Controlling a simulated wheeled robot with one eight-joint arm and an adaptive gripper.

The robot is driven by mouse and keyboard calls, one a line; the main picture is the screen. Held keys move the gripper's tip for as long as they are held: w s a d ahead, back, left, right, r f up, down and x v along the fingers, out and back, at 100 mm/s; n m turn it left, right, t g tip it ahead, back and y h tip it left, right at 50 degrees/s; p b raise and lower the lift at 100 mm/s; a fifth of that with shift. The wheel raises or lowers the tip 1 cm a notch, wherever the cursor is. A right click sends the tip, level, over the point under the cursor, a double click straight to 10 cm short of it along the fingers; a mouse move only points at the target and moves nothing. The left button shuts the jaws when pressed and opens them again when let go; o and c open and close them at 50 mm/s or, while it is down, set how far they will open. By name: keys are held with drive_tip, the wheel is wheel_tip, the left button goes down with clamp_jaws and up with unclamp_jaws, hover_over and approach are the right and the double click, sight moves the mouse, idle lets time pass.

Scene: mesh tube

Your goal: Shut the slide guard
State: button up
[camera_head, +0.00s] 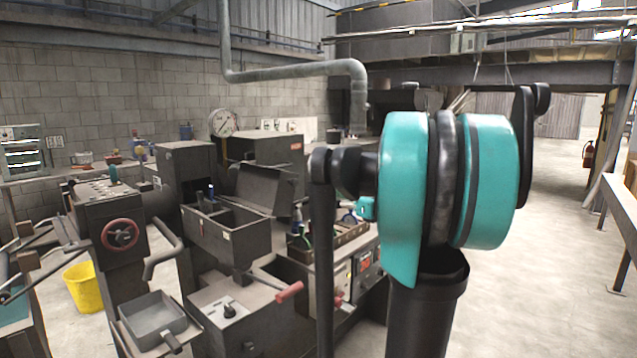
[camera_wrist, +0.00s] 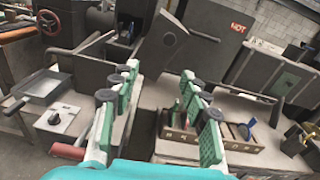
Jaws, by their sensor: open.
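No part is marked as the slide guard, and I cannot tell for sure which one it is. A dark tilted panel (camera_head: 265,189) stands raised at the back of an open dark trough (camera_head: 222,238); it also shows in the wrist view (camera_wrist: 163,50). A red-handled lever (camera_head: 289,292) sticks out below the trough, and its red grip shows at lower left in the wrist view (camera_wrist: 68,151). My gripper (camera_wrist: 160,73) is open, its green-padded fingers apart with nothing between them. In the head view my teal arm hides the gripper.
A wooden rack (camera_wrist: 222,138) of small tools sits on the bench in front of my right finger. A dark box marked HOT (camera_wrist: 230,35) stands behind. A grey tray (camera_head: 155,318), a red handwheel (camera_head: 121,234) and a yellow bucket (camera_head: 84,287) are at left. Open floor (camera_head: 560,220) lies right.

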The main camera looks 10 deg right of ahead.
drive_tip(key=d+r, duration=0.1)
approach(296, 182)
drive_tip(key=shift+m+t, duration=0.3)
drive_tip(key=shift+m, duration=0.1)
drive_tip(key=x, duration=0.9)
drive_tip(key=shift+w+a+f, duration=0.1)
drive_tip(key=shift+a+f, duration=0.1)
drive_tip(key=shift+f, duration=0.05)
drive_tip(key=shift+c, duration=0.3)
clamp_jaws()
